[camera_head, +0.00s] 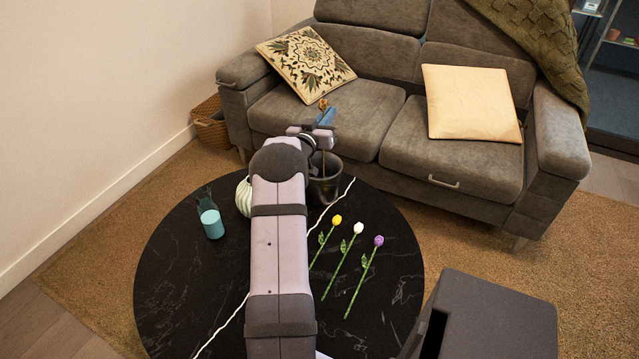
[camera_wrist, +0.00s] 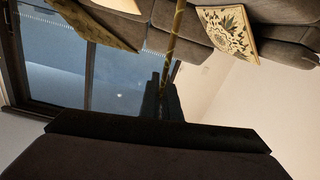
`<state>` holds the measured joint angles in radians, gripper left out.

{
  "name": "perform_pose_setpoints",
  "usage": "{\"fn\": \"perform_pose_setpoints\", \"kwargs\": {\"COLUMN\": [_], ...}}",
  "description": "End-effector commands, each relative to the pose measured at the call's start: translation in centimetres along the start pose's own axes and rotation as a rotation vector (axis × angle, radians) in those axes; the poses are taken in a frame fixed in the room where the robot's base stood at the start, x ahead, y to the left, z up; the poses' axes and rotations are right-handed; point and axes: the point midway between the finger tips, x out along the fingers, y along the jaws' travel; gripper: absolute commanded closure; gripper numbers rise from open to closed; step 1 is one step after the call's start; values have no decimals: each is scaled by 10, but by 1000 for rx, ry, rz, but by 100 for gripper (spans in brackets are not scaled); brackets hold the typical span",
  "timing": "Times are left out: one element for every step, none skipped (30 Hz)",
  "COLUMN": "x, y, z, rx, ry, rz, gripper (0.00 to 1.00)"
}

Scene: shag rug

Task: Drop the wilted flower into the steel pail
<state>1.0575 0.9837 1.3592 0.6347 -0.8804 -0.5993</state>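The wilted flower has a brownish-orange head (camera_head: 323,103) that shows just above my gripper (camera_head: 326,118) in the head view. Its tan stem (camera_wrist: 174,45) runs into the fingers of my gripper (camera_wrist: 161,100) in the wrist view. My gripper is shut on the stem and holds the flower roughly upright. The steel pail (camera_head: 329,187) is dark grey and stands at the far edge of the round table. The gripper appears above the pail, and the stem's lower part hangs toward its mouth. My arm covers the pail's left side.
The black round table (camera_head: 390,285) holds yellow (camera_head: 337,219), white (camera_head: 358,228) and purple (camera_head: 378,241) flowers lying flat. A grey sofa (camera_head: 400,140) stands behind.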

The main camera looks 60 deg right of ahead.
Motion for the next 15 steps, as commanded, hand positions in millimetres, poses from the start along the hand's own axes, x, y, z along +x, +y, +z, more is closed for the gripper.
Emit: {"fn": "perform_pose_setpoints", "kwargs": {"x": [0, 0, 0, 0, 0, 0, 0, 0, 0, 0, 0, 0, 0, 0, 0], "y": [-1, -1, -2, -2, -2, -2, -2, -2, -2, -2, -2, -2, -2, -2, -2], "z": [6, 8, 10, 10, 11, 12, 12, 12, 12, 12, 12, 12, 12, 12, 12], "rx": [0, 0, 0, 0, 1, 1, 1, 1, 1, 1, 0, 0, 0, 0, 0], "ry": [1, 1, 1, 1, 1, 1, 1, 1, 1, 1, 1, 1, 0, 0, 0], "rz": [0, 0, 0, 0, 0, 0, 0, 0, 0, 0, 0, 0, 0, 0, 0], "gripper": [100, 100, 100, 100, 100, 100, 100, 100, 100, 100, 100, 100, 100, 100, 90]}}
